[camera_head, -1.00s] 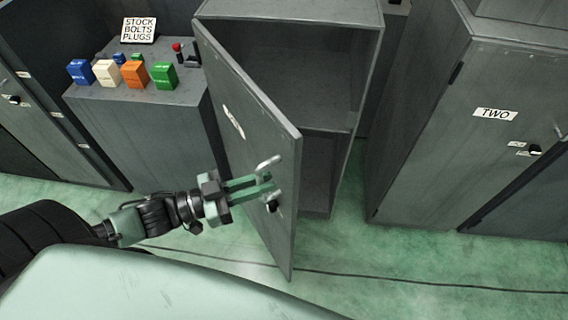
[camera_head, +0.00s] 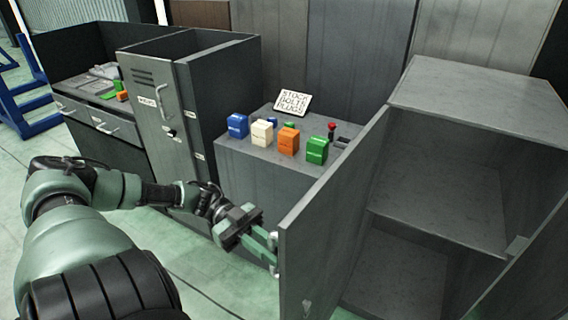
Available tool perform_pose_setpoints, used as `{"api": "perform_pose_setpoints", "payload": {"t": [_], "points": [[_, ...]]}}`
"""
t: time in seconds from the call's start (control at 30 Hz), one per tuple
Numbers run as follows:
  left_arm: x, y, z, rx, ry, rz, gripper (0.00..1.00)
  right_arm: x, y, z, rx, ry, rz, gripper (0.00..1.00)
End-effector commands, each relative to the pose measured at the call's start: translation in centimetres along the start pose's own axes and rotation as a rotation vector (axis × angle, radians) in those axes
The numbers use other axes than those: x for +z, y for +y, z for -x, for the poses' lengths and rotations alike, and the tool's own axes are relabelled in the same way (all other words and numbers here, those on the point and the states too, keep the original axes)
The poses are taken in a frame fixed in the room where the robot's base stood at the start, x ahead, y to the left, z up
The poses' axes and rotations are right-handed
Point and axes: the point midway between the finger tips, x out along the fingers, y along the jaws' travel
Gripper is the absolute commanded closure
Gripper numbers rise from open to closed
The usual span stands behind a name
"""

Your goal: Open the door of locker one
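The locker (camera_head: 465,90) at the right stands with its front open, showing an empty inside with a shelf (camera_head: 435,215). Its door (camera_head: 335,220) is swung well out to the left, and its inner face shows. No number is readable on it from here. My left gripper (camera_head: 272,250) is at the door's free edge, on the outer side. Its green fingertips are partly hidden behind the door, so I cannot tell whether they grip the handle. My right gripper is out of view.
A low cabinet (camera_head: 240,160) left of the door carries blue, white, orange and green boxes and a sign (camera_head: 292,103). A taller grey locker (camera_head: 160,110) and a workbench (camera_head: 95,120) stand farther left. Green floor is clear at the lower left.

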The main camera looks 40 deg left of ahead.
Motion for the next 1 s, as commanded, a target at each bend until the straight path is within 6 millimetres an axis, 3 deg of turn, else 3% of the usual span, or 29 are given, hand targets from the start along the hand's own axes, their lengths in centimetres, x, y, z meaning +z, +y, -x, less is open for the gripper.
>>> {"api": "perform_pose_setpoints", "payload": {"t": [0.2, 0.63, 0.67, 0.73, 1.0], "points": [[0.30, -0.13, 1.14, -0.001, -0.005, 0.005, 1.00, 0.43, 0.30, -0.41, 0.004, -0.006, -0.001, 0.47], [0.22, -0.20, 1.30, -0.002, -0.005, 0.003, 1.00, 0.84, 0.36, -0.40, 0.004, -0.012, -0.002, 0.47], [0.22, -0.20, 1.30, -0.002, -0.005, 0.003, 0.83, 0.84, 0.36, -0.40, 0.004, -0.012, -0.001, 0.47], [0.19, -0.21, 1.29, -0.002, -0.004, 0.003, 0.64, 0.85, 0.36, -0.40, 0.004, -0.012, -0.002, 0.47], [0.08, -0.26, 1.28, -0.002, -0.002, 0.000, 0.64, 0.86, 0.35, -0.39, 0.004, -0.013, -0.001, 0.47]]}}
